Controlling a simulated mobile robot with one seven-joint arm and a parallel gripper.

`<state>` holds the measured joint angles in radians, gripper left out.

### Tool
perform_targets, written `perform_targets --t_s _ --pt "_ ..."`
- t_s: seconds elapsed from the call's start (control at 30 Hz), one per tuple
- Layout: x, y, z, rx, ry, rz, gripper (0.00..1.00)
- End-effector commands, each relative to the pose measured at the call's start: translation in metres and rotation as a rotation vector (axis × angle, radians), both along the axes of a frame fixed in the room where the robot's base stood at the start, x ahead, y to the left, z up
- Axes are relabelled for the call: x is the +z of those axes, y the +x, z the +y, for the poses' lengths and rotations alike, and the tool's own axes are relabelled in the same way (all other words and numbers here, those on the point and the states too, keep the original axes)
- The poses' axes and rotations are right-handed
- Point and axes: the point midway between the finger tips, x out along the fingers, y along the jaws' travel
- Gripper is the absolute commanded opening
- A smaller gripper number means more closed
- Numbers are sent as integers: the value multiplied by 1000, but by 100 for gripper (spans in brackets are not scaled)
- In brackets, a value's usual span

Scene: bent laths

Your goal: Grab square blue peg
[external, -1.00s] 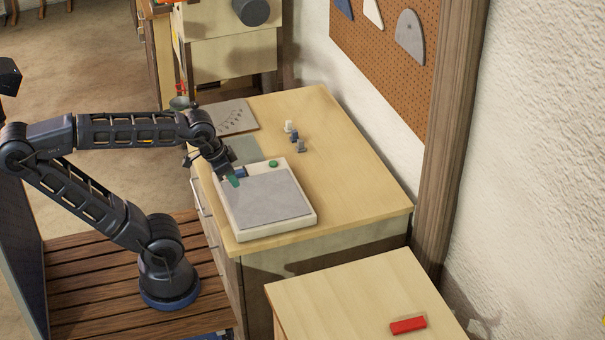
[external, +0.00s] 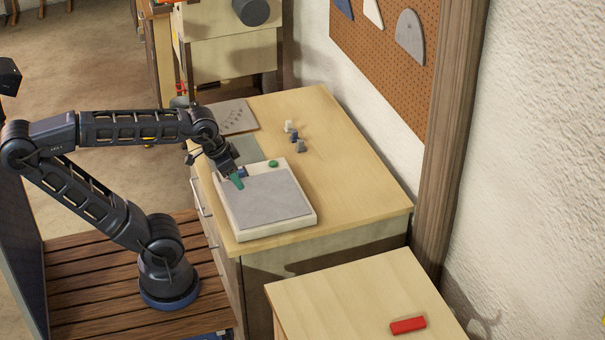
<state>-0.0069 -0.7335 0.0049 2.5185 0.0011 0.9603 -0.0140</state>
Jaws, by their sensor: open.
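A small blue block (external: 243,172), which looks like the square blue peg, is at the far left corner of a white box with a grey top (external: 265,200). My gripper (external: 238,180) is open, tilted down over that corner, with a green fingertip in front of the block. The gripper partly hides the block, and I cannot tell whether they touch or whether the block lies between the fingers. Another small dark blue piece (external: 294,137) stands on the desk between a white piece (external: 289,126) and a grey piece (external: 301,146).
A green round piece (external: 273,163) is on the box's far edge, right of my gripper. A grey plate with marks (external: 233,116) lies at the desk's far left. The desk (external: 345,170) is clear on the right. A red block (external: 408,325) lies on the nearer cabinet.

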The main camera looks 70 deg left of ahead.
Motion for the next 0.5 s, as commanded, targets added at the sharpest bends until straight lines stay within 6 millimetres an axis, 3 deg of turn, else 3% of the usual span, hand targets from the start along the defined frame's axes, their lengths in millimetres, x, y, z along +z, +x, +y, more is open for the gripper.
perform_targets --t_s 0.27,0.5 --pt "27 61 26 153 -41 43 45" --pt "44 121 61 306 -80 82 45"
